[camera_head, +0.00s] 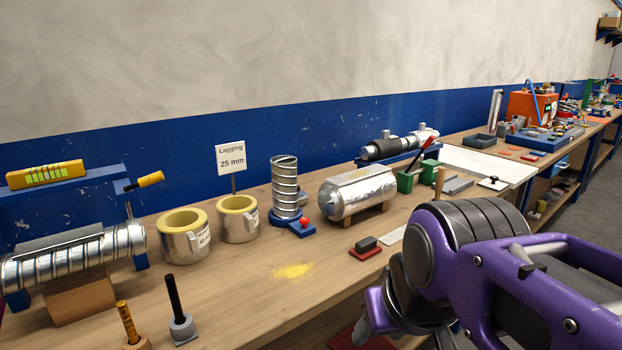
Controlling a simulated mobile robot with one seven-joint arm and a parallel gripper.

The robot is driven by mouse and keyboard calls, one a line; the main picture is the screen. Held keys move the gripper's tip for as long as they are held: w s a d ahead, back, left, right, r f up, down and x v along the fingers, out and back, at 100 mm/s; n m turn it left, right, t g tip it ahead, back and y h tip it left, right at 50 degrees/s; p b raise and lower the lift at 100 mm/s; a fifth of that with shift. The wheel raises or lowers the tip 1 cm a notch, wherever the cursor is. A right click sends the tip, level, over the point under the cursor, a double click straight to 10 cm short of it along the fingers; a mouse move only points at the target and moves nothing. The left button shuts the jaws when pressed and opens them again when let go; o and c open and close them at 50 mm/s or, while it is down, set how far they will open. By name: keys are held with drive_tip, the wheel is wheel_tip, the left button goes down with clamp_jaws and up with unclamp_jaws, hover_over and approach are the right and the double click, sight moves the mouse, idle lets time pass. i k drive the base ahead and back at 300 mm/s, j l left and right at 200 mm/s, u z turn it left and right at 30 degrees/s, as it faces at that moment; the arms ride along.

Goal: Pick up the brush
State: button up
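I cannot single out the brush with certainty. A small black block on a red base (366,247) lies on the bench right of the yellow dust patch. A red-and-black handle (423,150) leans out of a green box (405,182) further back. Either could be it, as could the black rod (174,296) standing in a grey holder at the front left. My purple arm fills the lower right.
The wooden bench (235,290) has clear room around the yellow dust (293,270). Two yellow-lined lagging rings (184,246), a spiral duct piece (285,190) and a metal cylinder (355,190) stand behind. A long spiral duct (75,258) is at left. My arm covers the bench front at right.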

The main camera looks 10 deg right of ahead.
sight(439, 184)
drive_tip(key=i+l+u, duration=0.15)
drive_tip(key=l, duration=0.25)
drive_tip(key=i+l+u, duration=0.1)
drive_tip(key=l, duration=0.3)
drive_tip(key=i+l, duration=0.15)
drive_tip(key=l, duration=0.25)
drive_tip(key=i+l+u, duration=0.1)
drive_tip(key=l, duration=0.3)
drive_tip(key=i+l, duration=0.2)
drive_tip(key=l, duration=0.25)
drive_tip(key=i+l, duration=0.15)
drive_tip(key=l, duration=0.25)
drive_tip(key=u, duration=0.05)
